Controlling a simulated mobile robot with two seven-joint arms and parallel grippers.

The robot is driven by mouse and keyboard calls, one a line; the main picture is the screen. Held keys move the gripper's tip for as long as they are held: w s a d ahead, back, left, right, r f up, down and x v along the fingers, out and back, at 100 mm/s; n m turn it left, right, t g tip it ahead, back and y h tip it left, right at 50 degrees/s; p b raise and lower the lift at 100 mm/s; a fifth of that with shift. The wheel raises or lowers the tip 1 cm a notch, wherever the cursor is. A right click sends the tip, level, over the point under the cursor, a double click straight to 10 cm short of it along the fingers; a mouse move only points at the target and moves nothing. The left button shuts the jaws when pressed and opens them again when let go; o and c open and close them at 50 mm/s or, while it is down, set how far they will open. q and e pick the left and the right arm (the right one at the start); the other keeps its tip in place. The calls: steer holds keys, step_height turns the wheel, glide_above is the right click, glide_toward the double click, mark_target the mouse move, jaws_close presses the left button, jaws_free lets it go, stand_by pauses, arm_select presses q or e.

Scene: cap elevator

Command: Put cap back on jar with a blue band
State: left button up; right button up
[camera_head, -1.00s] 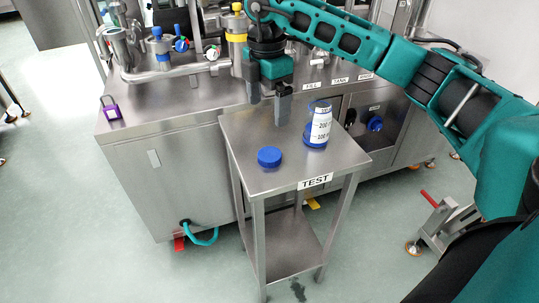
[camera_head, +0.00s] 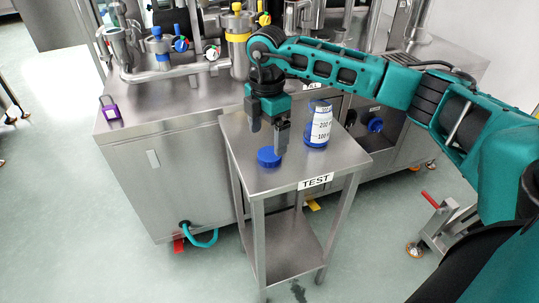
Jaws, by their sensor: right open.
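The blue cap (camera_head: 268,158) lies on the small steel table marked TEST (camera_head: 245,175), left of the jar. The jar (camera_head: 318,124) stands upright on the same table, with a blue band, a white label with volume marks, and no cap on it. My right gripper (camera_head: 268,138) points down above and slightly behind the cap, its two fingers apart and empty. One fingertip overlaps the cap's back edge in the picture; I cannot tell whether it touches. My left gripper is not in view.
A large steel bench (camera_head: 170,110) with pipes and valves stands behind the table. A purple padlock (camera_head: 110,108) sits on its left end. The table's front and left parts are clear. A small wheeled steel stand (camera_head: 437,225) is on the floor at right.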

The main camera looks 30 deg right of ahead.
mark_target(269, 153)
step_height(269, 153, down, 5)
steer(key=shift+s+d+f+b, duration=0.1)
steer(key=shift+s+d+b, duration=0.05)
steer(key=shift+b, duration=0.15)
steer(key=c, duration=1.1)
steer(key=shift+r, duration=0.2)
step_height(269, 153, up, 20)
steer(key=shift+f+p, duration=0.1)
steer(key=shift+p, duration=1.15)
